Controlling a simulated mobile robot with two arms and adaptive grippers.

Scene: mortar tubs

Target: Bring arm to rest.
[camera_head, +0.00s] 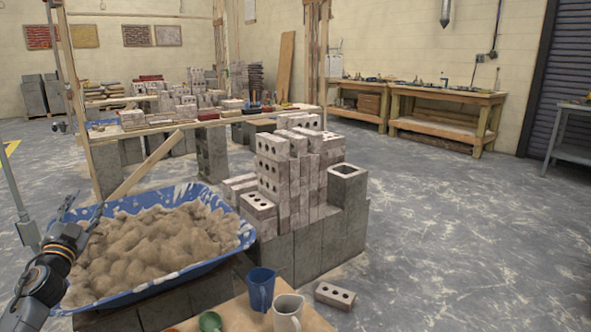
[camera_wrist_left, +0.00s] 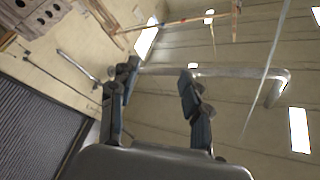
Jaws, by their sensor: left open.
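My left arm comes in from the left edge of the head view. Its gripper (camera_head: 82,210) is raised at the left side of the blue mortar tub (camera_head: 220,255), in front of the tub's rim. In the left wrist view the two fingers of the left gripper (camera_wrist_left: 160,80) stand well apart with nothing between them. Behind them are the upper wall, ceiling beams and a pipe. The tub is heaped with sandy mortar (camera_head: 160,240). My right gripper is in neither view.
A blue jug (camera_head: 261,290), a pale jug (camera_head: 287,313) and a green item (camera_head: 210,321) are on a wooden board at the front. Stacked bricks and blocks (camera_head: 300,175) stand right of the tub. A loose brick (camera_head: 335,295) lies on the floor. The floor at right is clear.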

